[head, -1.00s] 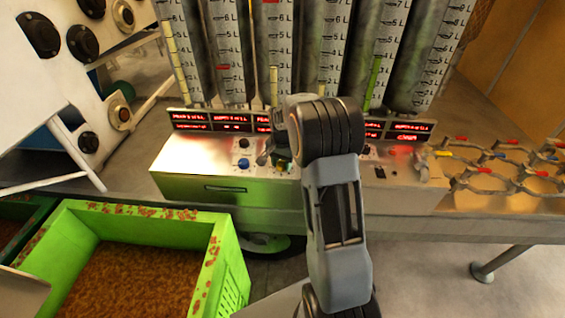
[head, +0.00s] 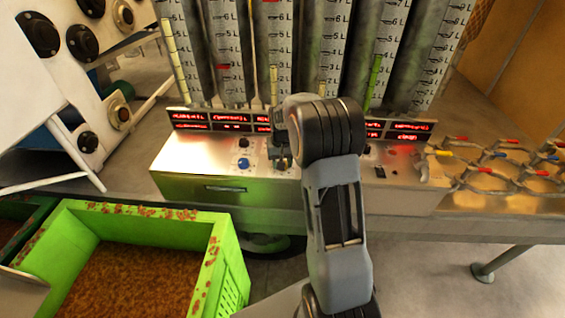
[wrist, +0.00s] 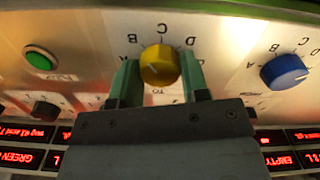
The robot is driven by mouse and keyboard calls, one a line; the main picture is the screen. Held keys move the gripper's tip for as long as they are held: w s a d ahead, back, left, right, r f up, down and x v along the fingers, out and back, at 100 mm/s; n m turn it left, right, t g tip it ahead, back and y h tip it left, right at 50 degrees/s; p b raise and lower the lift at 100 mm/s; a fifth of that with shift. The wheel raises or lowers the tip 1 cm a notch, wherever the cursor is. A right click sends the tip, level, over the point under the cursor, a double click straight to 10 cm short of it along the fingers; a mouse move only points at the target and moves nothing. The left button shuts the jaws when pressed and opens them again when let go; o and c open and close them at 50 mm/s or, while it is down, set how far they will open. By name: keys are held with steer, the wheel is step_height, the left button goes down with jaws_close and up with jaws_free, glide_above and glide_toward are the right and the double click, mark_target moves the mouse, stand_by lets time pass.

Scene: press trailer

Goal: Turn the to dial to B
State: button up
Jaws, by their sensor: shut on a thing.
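My gripper (wrist: 160,78) is shut on the dial, one green finger on each side. In the head view my gripper (head: 282,158) is at the panel front, and my wrist hides much of it; the dial cannot be made out there.
A blue dial (wrist: 285,71) is beside the yellow one, and a green button (wrist: 41,58) is on the other side. Red displays (head: 230,121) and tall graduated cylinders stand behind the panel. A green crate (head: 140,228) is at the lower left; wire rings (head: 500,165) lie right.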

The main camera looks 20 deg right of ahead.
steer(key=shift+n, duration=0.7)
steer(key=o, duration=0.9)
step_height(320, 180, up, 14)
steer(key=shift+f, duration=0.1)
stand_by(0.7)
